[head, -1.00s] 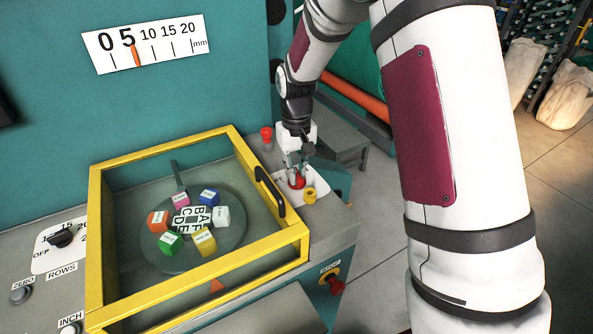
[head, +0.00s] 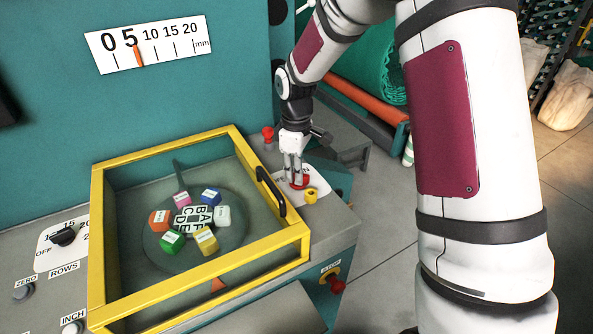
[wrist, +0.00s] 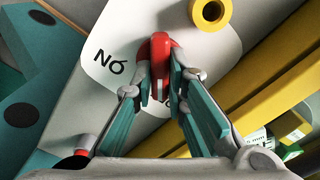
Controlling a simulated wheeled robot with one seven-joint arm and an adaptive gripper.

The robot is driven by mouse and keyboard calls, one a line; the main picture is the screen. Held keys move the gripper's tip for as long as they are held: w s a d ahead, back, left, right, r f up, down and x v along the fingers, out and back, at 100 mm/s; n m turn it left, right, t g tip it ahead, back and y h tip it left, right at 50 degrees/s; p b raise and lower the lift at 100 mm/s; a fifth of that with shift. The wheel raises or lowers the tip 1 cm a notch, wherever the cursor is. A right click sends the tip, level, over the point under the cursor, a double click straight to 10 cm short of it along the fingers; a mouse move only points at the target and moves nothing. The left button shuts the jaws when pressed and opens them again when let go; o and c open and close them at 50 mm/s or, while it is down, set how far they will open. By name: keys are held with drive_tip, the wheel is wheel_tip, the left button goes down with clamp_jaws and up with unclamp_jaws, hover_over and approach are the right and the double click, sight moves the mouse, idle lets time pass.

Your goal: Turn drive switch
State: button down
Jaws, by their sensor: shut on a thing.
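The drive switch is a red knob (head: 303,183) on a white plate (head: 318,186) at the right end of the machine top. It also shows as a red handle in the wrist view (wrist: 160,46), with part of the plate's lettering beside it. My gripper (head: 296,182) points down over the plate. In the wrist view my gripper (wrist: 164,75) has its two fingers on either side of the red handle, shut on it. The fingers hide part of the handle and of the lettering.
A yellow ring-shaped part (head: 311,196) stands close to the switch. A yellow-framed clear cover (head: 240,255) with a black handle (head: 270,192) is at the left, over coloured blocks. A red-topped post (head: 268,134) stands behind, and a red stop button (head: 337,286) is on the front.

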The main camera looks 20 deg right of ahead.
drive_tip(key=shift+n, duration=0.6)
drive_tip(key=c, duration=1.6)
unclamp_jaws()
wheel_tip(320, 180, up, 12)
